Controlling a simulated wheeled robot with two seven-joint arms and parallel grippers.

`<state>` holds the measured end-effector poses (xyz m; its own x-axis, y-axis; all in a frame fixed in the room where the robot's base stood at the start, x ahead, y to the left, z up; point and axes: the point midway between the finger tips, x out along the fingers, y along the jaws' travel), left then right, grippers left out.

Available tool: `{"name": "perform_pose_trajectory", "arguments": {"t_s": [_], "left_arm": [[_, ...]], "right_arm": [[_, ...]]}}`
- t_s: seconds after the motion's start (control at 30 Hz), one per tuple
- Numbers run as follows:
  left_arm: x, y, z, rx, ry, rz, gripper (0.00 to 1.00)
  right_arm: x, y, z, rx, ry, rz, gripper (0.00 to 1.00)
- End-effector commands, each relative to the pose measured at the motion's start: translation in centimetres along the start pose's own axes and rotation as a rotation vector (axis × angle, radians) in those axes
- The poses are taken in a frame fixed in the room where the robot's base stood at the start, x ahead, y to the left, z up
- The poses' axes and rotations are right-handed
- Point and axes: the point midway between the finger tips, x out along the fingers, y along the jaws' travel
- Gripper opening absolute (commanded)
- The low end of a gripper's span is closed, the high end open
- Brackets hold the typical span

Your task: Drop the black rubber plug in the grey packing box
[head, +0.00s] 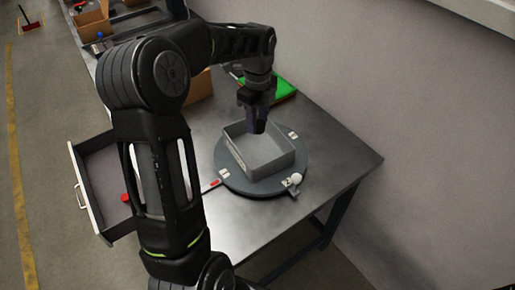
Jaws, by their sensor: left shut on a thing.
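The grey packing box (270,161) is an open-topped square box on a round dark turntable (232,183) on the metal table. My left arm comes in from the left, and my left gripper (257,118) points down over the box's back part. It is shut on a small dark thing, which looks like the black rubber plug (259,128), at or just above the rim level. The gripper hides most of the plug, and its exact height over the box floor is hard to tell. My right gripper is not in view.
An open drawer (103,185) sticks out on the table's left side. A green-topped tray (281,88) lies behind the turntable. A small white knob (296,179) sits on the turntable's right front. The table's right part is clear, beside a grey wall.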

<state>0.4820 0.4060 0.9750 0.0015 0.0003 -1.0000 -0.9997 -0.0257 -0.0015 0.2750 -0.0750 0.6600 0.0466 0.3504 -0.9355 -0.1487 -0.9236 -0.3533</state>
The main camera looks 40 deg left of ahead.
Motion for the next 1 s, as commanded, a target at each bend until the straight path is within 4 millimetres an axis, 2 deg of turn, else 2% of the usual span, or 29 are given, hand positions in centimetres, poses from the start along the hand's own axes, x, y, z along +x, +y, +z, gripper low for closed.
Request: {"name": "perform_pose_trajectory", "arguments": {"t_s": [0.4,0.77,1.0], "left_arm": [[5.8,0.1,0.0,-0.001,0.001,0.003,0.00],[6.4,0.0,0.0,-0.001,0.000,0.002,0.00],[9.3,0.1,0.0,-0.001,0.001,0.004,0.00]], "right_arm": [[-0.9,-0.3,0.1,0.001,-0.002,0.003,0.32],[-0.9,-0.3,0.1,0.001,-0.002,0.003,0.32],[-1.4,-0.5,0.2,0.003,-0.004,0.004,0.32]]}}
